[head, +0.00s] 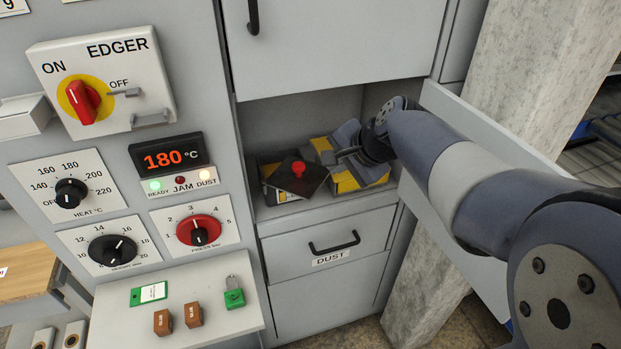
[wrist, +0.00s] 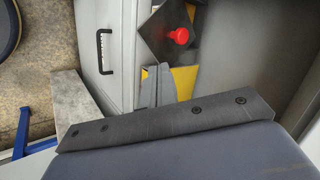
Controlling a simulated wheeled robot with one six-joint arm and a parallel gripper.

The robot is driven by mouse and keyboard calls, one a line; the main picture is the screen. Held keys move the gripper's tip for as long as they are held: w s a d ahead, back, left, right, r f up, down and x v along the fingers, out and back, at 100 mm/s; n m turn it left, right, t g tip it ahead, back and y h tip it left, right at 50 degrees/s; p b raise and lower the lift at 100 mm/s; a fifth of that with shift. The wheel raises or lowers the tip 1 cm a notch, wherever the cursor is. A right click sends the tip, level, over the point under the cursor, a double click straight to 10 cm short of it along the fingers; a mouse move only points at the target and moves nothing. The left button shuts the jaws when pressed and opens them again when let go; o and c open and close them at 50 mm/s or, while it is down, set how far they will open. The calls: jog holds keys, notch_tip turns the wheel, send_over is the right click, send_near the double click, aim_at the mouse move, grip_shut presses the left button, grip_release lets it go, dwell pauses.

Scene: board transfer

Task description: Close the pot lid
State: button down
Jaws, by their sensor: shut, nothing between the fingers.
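The pot lid (head: 313,181) is a dark square plate with a red knob (head: 298,169). The lid also shows at the top of the wrist view (wrist: 160,44). My gripper (head: 331,157) is shut and empty, just right of the lid and over the yellow box (head: 345,182). Its fingers (wrist: 157,82) point toward the lid, apart from the knob.
The cubby's side walls and the open grey door (head: 490,170) on the right hem in my arm. A drawer marked DUST (head: 325,240) is below. The control panel (head: 120,200) stands to the left, with a shelf (head: 170,340) holding small brown blocks and a green padlock.

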jog(key=m, duration=0.2)
send_near(301, 174)
notch_tip(301, 174, down, 3)
jog(key=s, duration=0.1)
jog(key=shift+w+a+f+p, duration=0.1)
jog(key=shift+w+a+p, duration=0.15)
jog(key=shift+w, duration=0.2)
jog(key=shift+w+a+f+p, duration=0.1)
jog(key=shift+w+p, duration=0.1)
jog(key=shift+w, duration=0.25)
jog(key=shift+w+a+f+t, duration=0.1)
jog(key=shift+w+a+t, duration=0.3)
jog(key=shift+w, duration=0.3)
jog(key=shift+f, duration=0.1)
